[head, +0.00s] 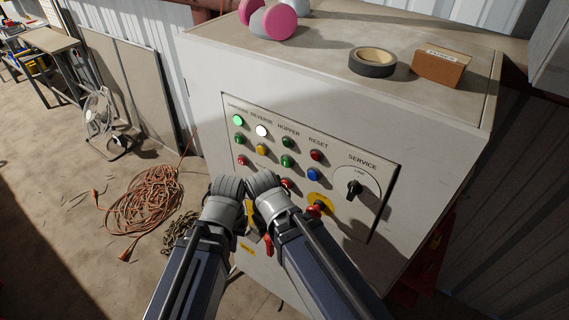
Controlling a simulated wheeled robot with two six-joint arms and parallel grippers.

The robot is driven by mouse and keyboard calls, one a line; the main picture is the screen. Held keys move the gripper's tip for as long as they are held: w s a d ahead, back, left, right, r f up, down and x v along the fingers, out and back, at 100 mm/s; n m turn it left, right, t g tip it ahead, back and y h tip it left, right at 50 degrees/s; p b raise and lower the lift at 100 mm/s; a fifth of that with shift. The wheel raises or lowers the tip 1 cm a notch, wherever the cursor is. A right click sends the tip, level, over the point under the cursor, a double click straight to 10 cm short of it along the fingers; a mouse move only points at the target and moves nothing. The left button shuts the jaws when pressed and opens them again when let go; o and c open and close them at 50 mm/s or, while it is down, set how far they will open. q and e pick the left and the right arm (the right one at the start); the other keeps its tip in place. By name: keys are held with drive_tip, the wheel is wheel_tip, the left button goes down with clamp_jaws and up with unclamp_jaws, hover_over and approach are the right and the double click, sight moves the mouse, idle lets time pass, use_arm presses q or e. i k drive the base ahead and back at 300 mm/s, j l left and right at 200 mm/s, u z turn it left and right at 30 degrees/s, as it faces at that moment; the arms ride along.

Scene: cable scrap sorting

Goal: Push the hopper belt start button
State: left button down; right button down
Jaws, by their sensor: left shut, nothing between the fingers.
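A control panel (385,175) on the light grey cabinet carries rows of lamps and buttons. Under the HOPPER label, a dark green lamp (288,142) sits above a green button (287,160), with a red button (287,183) below. The green one appears to be the hopper start button. My left gripper (246,185) is shut and empty, its two grey ribbed fingertips together in front of the panel's lower left. They appear below and left of the green button, apart from it in the picture. They hide part of the lower panel. My right gripper is not in view.
Nearby are a lit green lamp (238,120), a lit white lamp (262,131), a blue button (313,174), a red emergency stop (318,207) and a black service knob (354,189). Tape (373,62) and a brown box (438,68) lie on top. Orange cable (140,210) lies on the floor.

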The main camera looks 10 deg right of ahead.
sight(284, 161)
drive_tip(key=k+l+u, duration=0.4)
drive_tip(key=k, duration=0.25)
drive_tip(key=k+u, duration=0.45)
drive_tip(key=k, duration=0.2)
